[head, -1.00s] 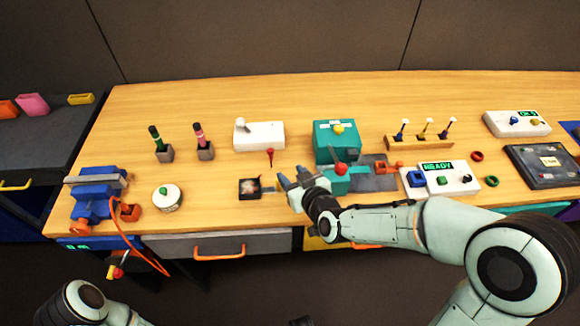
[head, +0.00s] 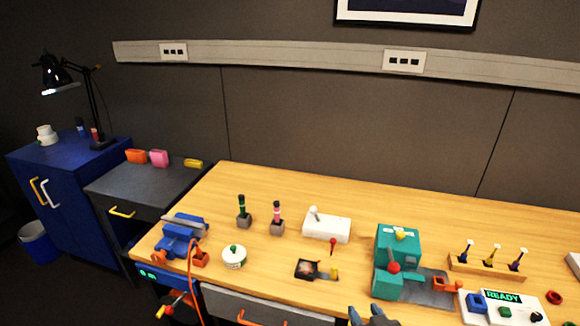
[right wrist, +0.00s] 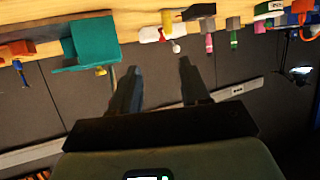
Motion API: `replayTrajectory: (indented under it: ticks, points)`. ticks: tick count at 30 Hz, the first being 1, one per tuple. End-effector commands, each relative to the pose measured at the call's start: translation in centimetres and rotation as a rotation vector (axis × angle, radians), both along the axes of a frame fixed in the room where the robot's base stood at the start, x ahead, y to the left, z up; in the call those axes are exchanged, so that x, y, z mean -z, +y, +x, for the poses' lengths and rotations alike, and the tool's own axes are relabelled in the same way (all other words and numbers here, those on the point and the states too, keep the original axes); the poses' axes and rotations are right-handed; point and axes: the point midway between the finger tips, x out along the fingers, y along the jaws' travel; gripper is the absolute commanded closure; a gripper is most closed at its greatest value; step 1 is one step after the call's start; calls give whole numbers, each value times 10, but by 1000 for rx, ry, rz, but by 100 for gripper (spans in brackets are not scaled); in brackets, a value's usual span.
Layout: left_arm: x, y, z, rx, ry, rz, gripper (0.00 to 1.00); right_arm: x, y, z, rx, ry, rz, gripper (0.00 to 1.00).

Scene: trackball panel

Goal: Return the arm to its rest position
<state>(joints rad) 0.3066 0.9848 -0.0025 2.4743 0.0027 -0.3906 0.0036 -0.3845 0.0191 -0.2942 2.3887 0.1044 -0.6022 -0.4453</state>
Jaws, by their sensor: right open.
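My right gripper (head: 373,317) shows only at the bottom edge of the head view, in front of the wooden bench; the rest of that arm is out of frame. In the right wrist view its two fingers (right wrist: 158,85) are spread apart with nothing between them. That view is upside down, with the bench along the top. A small black panel (head: 307,269) with a glossy round centre lies on the bench, left of and beyond the gripper and apart from it. My left gripper is not in the head view.
A teal machine (head: 398,245) with a red knob stands right of the panel and also shows in the right wrist view (right wrist: 92,42). A white switch box (head: 327,229), a round white pot (head: 234,258) and a blue vise (head: 180,236) are left of it. The bench's back strip is clear.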

Motion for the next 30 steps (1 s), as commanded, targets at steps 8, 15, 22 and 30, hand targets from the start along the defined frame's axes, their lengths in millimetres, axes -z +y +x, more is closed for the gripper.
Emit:
replayTrajectory:
  ticks: [8, 15, 22, 30]
  points:
    - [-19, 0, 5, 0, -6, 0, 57, 100, 2, -24, 11, 296, 17, 54]
    - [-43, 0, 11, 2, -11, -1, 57, 219, 4, -104, 70, 708, 115, 54]
    - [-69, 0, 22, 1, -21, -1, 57, 295, 26, -227, 174, 1141, 301, 54]
    - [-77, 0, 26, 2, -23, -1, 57, 309, 48, -284, 224, 1325, 408, 54]
